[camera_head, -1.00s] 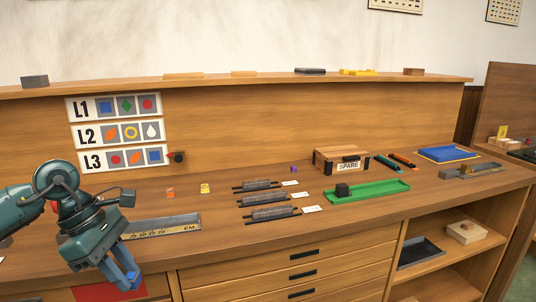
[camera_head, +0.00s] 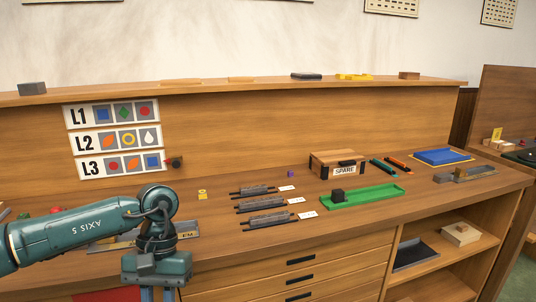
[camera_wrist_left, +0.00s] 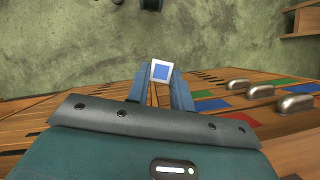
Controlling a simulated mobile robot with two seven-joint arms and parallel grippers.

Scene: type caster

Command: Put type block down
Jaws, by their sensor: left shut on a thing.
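My left gripper (camera_head: 158,294) is at the bottom edge of the head view, in front of the bench, with its fingers pointing down and cut off by the frame. In the left wrist view its two blue fingers are shut on a type block (camera_wrist_left: 160,71), a small pale block with a blue square on its face. The held block is over the green floor in that view and apart from any surface. It does not show in the head view. My right gripper is not in view.
Three dark line holders (camera_head: 262,204) with white labels lie mid-bench. A green tray (camera_head: 372,195) holds a dark block. A yellow block (camera_head: 202,194) and a purple block (camera_head: 291,173) stand behind. The L1–L3 sign boards (camera_head: 116,139) are on the back panel. Drawer handles (camera_wrist_left: 247,91) show nearby.

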